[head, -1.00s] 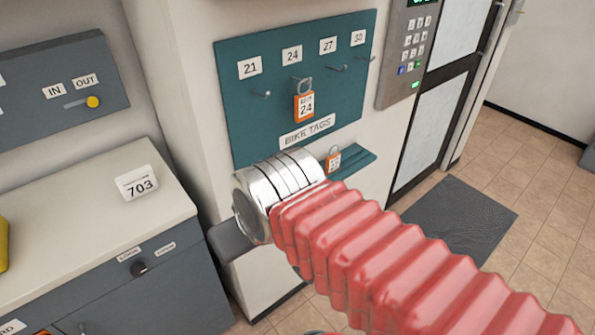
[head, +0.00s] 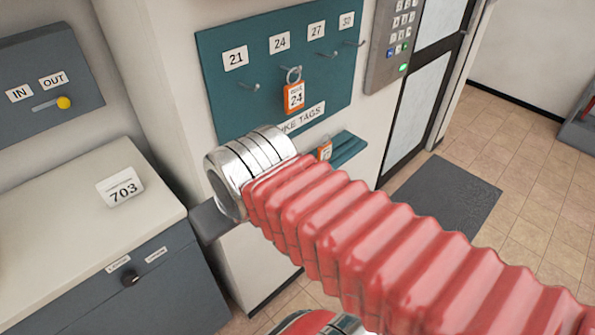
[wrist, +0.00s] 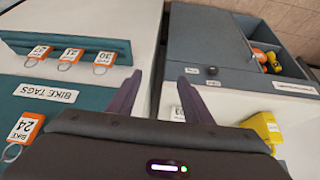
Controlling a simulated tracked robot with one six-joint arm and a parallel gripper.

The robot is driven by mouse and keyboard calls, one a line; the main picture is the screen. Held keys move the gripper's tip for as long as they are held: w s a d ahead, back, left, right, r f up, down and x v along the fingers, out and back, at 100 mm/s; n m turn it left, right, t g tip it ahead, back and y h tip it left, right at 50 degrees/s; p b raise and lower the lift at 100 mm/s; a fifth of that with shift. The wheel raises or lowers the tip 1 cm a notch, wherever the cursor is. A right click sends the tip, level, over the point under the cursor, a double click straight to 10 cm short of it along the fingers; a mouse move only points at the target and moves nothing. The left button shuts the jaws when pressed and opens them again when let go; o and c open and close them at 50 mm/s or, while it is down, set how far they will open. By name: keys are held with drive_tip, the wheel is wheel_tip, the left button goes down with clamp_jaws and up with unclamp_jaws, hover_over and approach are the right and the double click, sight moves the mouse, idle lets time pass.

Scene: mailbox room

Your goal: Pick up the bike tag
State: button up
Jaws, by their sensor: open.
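An orange bike tag marked 24 (head: 294,96) hangs by its ring from a hook on the teal BIKE TAGS board (head: 228,88). Several other orange tags lie on the teal ledge (head: 347,150) below the board. The wrist view shows them marked 27 (wrist: 39,52), 21 (wrist: 72,55) and 30 (wrist: 104,58). My gripper (wrist: 160,86) is open and empty between its dark fingers, with the tags off to its left. My red arm hides most of the ledge in the head view.
A grey cabinet with a pale top (head: 60,190) stands at left, bearing a 703 sign (head: 120,187). A keypad (head: 398,45) and door (head: 415,100) are right of the board.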

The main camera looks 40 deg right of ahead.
drive_tip(key=o, duration=0.5)
drive_tip(key=w+d+h, duration=0.1)
drive_tip(key=w+d, duration=0.1)
drive_tip(key=d, duration=0.3)
drive_tip(key=w+d+m+t+h, duration=0.1)
drive_tip(key=w+d+h, duration=0.1)
drive_tip(key=d, duration=0.4)
drive_tip(key=w+d+t+h, duration=0.1)
drive_tip(key=w+d, duration=0.3)
drive_tip(key=d, duration=0.1)
drive_tip(key=shift+w+d+f, duration=0.25)
drive_tip(key=shift+d+f, duration=0.1)
drive_tip(key=shift+f, duration=0.05)
drive_tip(key=w+d+f+t+h, duration=0.1)
drive_tip(key=w+d+f+h, duration=0.15)
drive_tip(key=d, duration=0.85)
drive_tip(key=s+d+f+n+t+y, duration=0.2)
drive_tip(key=d+f+y, duration=0.1)
drive_tip(key=d+f, duration=0.3)
drive_tip(key=s+a+f+t+y, duration=0.1)
drive_tip(key=s, duration=0.1)
drive_tip(key=s+a+f+t+y, duration=0.1)
drive_tip(key=s+f+y, duration=0.1)
drive_tip(key=s+a+f+y, duration=0.1)
drive_tip(key=s+f, duration=0.1)
drive_tip(key=shift+s+a+f+t, duration=0.1)
drive_tip(key=shift+s+a+t, duration=0.05)
drive_tip(key=shift+t, duration=0.25)
drive_tip(key=shift+x, duration=4.35)
